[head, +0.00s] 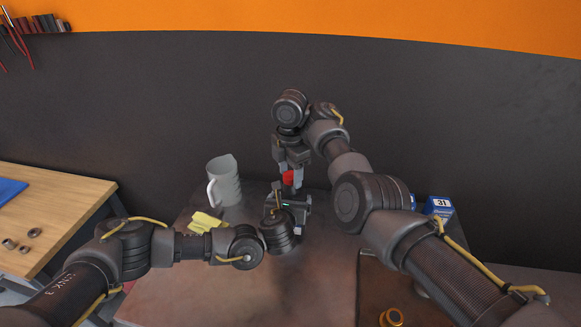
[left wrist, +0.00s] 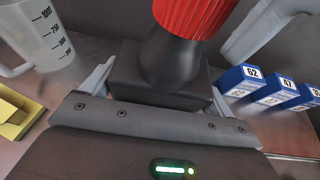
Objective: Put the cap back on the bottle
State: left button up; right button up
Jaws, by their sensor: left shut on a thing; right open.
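The bottle (left wrist: 165,75) is dark, with a squarish body and a narrowing neck; it stands upright in the left wrist view. My left gripper (head: 300,203) is shut on its body, and the gripper's fingers lie on either side of it. The red ribbed cap (head: 291,178) is at the top of the neck, also large in the left wrist view (left wrist: 193,14). I cannot tell whether it is fully seated. My right gripper (head: 290,170) points down from above, open, with its fingers around or beside the cap. The bottle is mostly hidden in the head view.
Blue numbered boxes (head: 439,206) stand at the right, behind my right arm. A gold ring-shaped part (head: 391,317) lies at the front right. The front middle of the table is clear.

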jog(key=c, duration=1)
jog(key=m, duration=0.3)
jog(key=o, duration=1.1)
jog(key=shift+c, duration=0.5)
